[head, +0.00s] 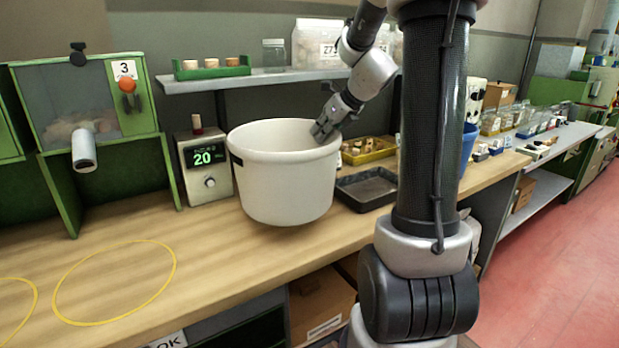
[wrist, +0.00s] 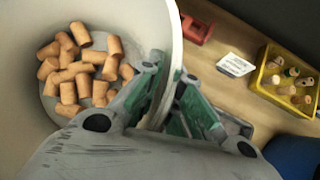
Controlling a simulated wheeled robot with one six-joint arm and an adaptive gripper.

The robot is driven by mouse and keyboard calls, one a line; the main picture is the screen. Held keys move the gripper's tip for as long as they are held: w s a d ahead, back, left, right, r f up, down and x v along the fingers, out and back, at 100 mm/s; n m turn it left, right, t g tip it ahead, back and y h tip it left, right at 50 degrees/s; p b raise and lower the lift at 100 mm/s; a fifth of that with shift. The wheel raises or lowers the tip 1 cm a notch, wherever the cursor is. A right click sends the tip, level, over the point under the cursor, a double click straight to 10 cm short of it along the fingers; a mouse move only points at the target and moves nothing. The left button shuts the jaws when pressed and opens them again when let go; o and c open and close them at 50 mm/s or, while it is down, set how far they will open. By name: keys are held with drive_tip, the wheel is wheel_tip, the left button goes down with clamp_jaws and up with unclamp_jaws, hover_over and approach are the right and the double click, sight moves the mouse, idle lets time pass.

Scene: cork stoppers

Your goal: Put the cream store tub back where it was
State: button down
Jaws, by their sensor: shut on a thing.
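The cream tub (head: 285,185) is in the middle of the head view, upright or nearly so, and seems held above the wooden bench. My gripper (head: 325,130) is shut on the right side of its rim. In the wrist view my gripper's fingers (wrist: 165,105) pinch the tub wall, one inside and one outside. Inside the tub (wrist: 130,25) several corks (wrist: 82,65) lie on the floor of it. Two yellow rings are marked on the bench; the larger ring (head: 115,283) is empty, and the other ring (head: 32,310) is cut off at the left edge.
A device reading 20 (head: 205,165) stands left of the tub. A black tray (head: 367,187) and a yellow bin (head: 368,152) are to its right. A green dispenser numbered 3 (head: 95,105) stands at the left. The front left of the bench (head: 215,250) is clear.

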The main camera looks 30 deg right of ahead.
wheel_tip(320, 180, down, 6)
drive_tip(key=shift+f, duration=0.35)
drive_tip(key=c, duration=1.6)
unclamp_jaws()
